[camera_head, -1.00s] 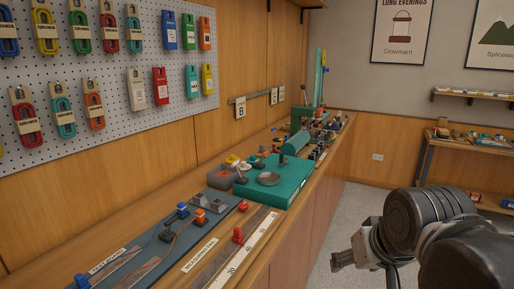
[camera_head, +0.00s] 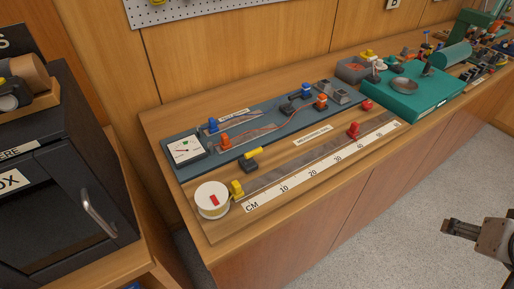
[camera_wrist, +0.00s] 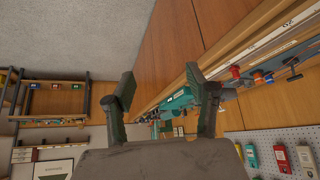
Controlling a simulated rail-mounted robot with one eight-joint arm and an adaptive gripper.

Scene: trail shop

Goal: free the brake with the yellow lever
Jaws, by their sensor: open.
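A yellow lever (camera_head: 254,153) sits on a small black block (camera_head: 249,166) on the counter, at the left part of the measuring rail (camera_head: 330,150). I take this block to be the brake. A white round drum (camera_head: 212,200) with a red mark stands at the rail's left end, next to a yellow block (camera_head: 237,189). My gripper is open and empty in the wrist view (camera_wrist: 163,100), its two dark fingers wide apart, far from the lever. The lever is not visible in that view. Part of my arm shows at the right edge of the head view.
A blue test board (camera_head: 265,125) with a dial lies behind the rail. A red slider (camera_head: 354,130) sits farther along the rail. A teal scale base (camera_head: 410,98) stands to the right. A black cabinet (camera_head: 75,170) stands at left. The floor in front is clear.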

